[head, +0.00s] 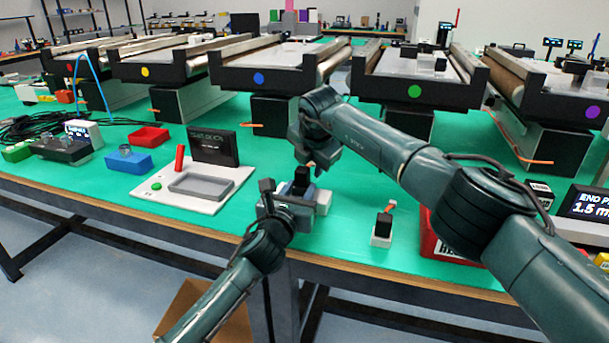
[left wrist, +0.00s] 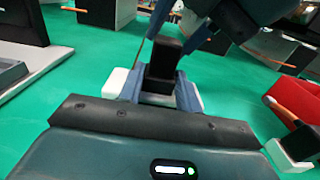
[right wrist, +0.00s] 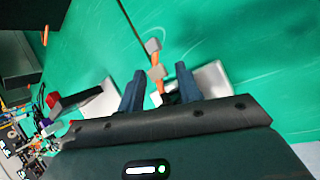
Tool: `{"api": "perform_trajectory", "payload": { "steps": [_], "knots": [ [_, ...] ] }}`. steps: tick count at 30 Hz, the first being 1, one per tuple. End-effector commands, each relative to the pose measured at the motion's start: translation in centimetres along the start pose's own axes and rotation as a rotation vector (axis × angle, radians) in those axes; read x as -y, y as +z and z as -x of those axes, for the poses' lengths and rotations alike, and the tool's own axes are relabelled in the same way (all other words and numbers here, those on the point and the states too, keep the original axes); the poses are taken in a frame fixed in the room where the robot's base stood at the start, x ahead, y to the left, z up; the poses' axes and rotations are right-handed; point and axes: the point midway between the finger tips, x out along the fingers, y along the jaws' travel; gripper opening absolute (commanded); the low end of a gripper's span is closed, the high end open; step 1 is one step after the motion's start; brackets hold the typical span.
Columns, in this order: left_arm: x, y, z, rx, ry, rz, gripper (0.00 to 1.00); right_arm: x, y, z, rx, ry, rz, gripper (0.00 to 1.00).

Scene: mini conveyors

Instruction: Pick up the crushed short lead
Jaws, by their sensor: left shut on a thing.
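My left gripper (head: 287,200) is shut on an upright black block (left wrist: 162,66) with a white base behind it. The block also shows in the head view (head: 301,180). My right gripper (right wrist: 160,85) is just above this block. Its blue fingers stand apart, with a short orange lead (right wrist: 161,87) bearing grey end pieces (right wrist: 153,45) in line with the gap. I cannot tell whether the lead touches them or is crushed. A second black block (head: 384,221) on a white base stands to the right, with an orange lead (left wrist: 288,103) at its top.
A red bin (head: 432,240) stands beside the second block. A white board (head: 168,200) with a grey tray, red cylinder and black screen lies left. Several conveyors (head: 258,78) line the back. The table's front edge is close to my left arm.

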Motion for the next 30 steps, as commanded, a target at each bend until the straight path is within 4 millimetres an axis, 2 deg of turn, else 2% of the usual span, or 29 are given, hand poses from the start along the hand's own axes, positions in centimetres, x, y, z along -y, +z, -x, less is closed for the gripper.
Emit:
{"api": "perform_trajectory", "payload": {
  "steps": [1,6,15,27,30],
  "knots": [
    [0.0,-1.1,0.1,-0.02,0.002,0.0,0.03,-0.2,-0.1,-0.4,-0.001,0.003,0.0,0.34],
    [0.0,-1.1,0.1,-0.02,0.002,0.0,0.03,-0.1,-0.1,-1.3,0.0,0.003,-0.001,0.34],
    [0.0,-1.1,0.1,-0.02,0.002,0.0,0.03,-0.1,0.0,-1.4,0.0,0.003,0.001,0.34],
    [0.0,-1.1,0.1,-0.02,0.002,0.0,0.03,-0.1,0.0,-1.4,0.001,0.003,0.0,0.01],
    [0.0,-1.1,0.1,-0.02,0.002,0.0,0.03,-0.1,0.0,-1.4,0.001,0.003,0.0,0.0]
  ]
}}
